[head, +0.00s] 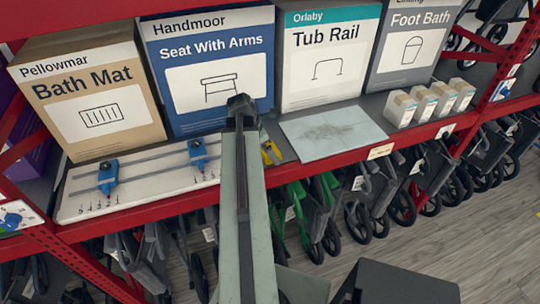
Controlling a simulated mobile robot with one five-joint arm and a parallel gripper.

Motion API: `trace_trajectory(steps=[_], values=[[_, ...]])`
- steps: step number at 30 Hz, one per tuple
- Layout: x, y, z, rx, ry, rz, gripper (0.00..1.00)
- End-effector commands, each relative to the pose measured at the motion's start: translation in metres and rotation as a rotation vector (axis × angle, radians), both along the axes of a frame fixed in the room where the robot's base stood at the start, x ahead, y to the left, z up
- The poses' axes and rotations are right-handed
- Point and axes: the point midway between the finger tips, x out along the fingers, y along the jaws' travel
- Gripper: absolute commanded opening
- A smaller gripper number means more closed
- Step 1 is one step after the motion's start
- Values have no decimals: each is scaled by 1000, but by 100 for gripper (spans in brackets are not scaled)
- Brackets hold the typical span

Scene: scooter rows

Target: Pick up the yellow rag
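No clear yellow rag shows in the head view. A small bright yellow thing (270,148) with a darker part lies on the red-edged shelf, just right of my arm. It looks more like tool handles than cloth, and my arm may hide part of it. My pale arm rises up the middle of the picture and ends in a dark joint in front of the blue box. No gripper fingers can be made out.
A stained pale sheet (332,132) lies right of the yellow thing. A white board with blue clamps (108,176) lies left. Large boxes, including Bath Mat (92,140) and Tub Rail (325,92), stand behind. Small white boxes (400,108) stand right. Folded wheeled frames (378,205) fill the space below.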

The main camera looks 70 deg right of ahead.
Motion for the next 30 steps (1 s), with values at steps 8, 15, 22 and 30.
trace_trajectory(steps=[8,15,22,30], values=[[0,0,1,0,0,0,51],[0,0,4,0,0,-1,51],[-1,0,35,0,0,-1,51],[-1,0,92,0,0,-2,51]])
